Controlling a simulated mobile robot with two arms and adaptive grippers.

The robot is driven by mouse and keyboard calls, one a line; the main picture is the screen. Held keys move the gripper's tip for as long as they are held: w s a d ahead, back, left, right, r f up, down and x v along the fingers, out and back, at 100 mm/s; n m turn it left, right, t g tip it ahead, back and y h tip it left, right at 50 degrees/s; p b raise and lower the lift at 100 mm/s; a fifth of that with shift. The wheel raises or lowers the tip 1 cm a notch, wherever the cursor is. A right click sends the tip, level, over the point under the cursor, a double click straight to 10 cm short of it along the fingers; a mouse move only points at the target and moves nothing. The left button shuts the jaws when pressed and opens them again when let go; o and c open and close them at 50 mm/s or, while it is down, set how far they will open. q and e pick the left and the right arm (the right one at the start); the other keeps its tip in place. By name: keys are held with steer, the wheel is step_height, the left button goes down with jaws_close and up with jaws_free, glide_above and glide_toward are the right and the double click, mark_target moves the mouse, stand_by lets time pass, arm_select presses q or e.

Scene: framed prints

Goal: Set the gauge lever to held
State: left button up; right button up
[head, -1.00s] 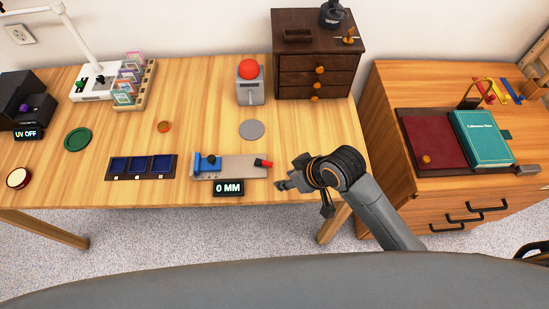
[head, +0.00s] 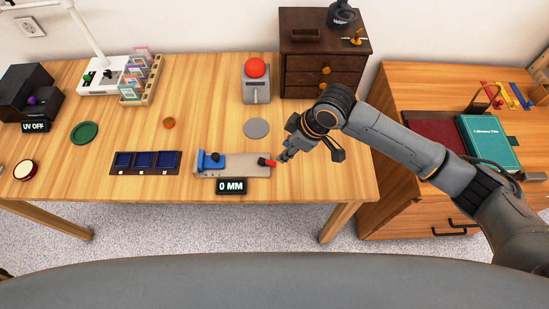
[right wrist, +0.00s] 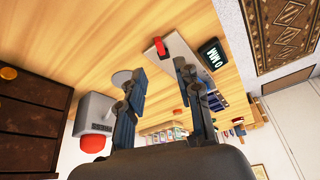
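The gauge (head: 235,170) is a grey metal plate near the table's front edge, with a blue block (head: 210,162) at its left end. Its red-tipped lever (head: 267,162) is at the right end. A display (head: 231,186) in front reads 0 MM. My right gripper (head: 285,157) is just right of the lever; contact cannot be told in the head view. In the right wrist view, its two fingers (right wrist: 157,72) are apart with nothing between them, and the red lever (right wrist: 160,48) lies beyond the fingertips. My left gripper is not in view.
A grey device with a red dome (head: 256,80) and a grey disc (head: 256,128) stand behind the gauge. A dark drawer cabinet (head: 310,62) is at the back right. A tray with blue compartments (head: 145,162) lies left of the gauge.

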mark_target(272, 162)
steer(key=x, duration=0.9)
steer(key=shift+a+f, duration=0.1)
steer(key=shift+f, duration=0.15)
